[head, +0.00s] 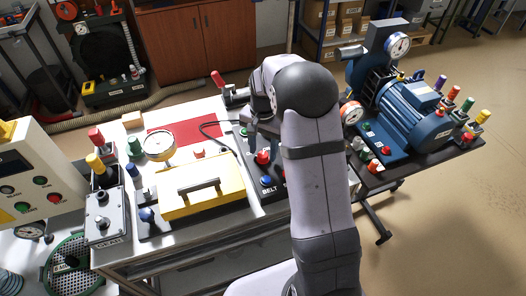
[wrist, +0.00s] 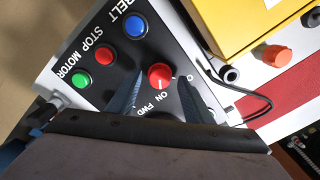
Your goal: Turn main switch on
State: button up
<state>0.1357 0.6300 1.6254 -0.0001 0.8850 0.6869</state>
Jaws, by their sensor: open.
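A red rotary knob (wrist: 160,76) sits on a black panel in the wrist view, with ON and FWD lettered beside it. I take it as the main switch; no label saying so is legible. It has a pale mark on top; which position it points to is unclear. The knob also shows in the head view (head: 263,156), beside my arm. My gripper (wrist: 161,79) is open, with one dark finger on each side of the knob. I cannot tell if they touch it. In the head view my arm mostly hides the gripper.
On the same panel are a blue BELT button (wrist: 136,25), a red STOP button (wrist: 104,55) and a green MOTOR button (wrist: 82,80). A yellow case (head: 203,187) stands left of the panel, and a blue motor (head: 412,112) to the right. A dark cable (wrist: 247,92) lies near the gripper.

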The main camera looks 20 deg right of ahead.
aim_at(263, 154)
jog(key=shift+r+b, duration=0.85)
jog(key=shift+r, duration=2.35)
jog(key=s+a+f+n, duration=0.25)
jog(key=s+n, duration=0.25)
jog(key=s, duration=0.7)
jog(key=s+a+f+n, duration=0.2)
jog(key=s+a+n, duration=0.2)
jog(key=s, duration=0.8)
notch_tip(263, 154, down, 12)
jog(key=b, duration=1.2)
jog(key=shift+w+d+f+b, duration=0.15)
jog(key=shift+w+f+b, duration=0.05)
jog(key=shift+f+b, duration=0.1)
jog(key=shift+r, duration=0.15)
notch_tip(263, 154, down, 25)
jog(key=b, duration=2.5)
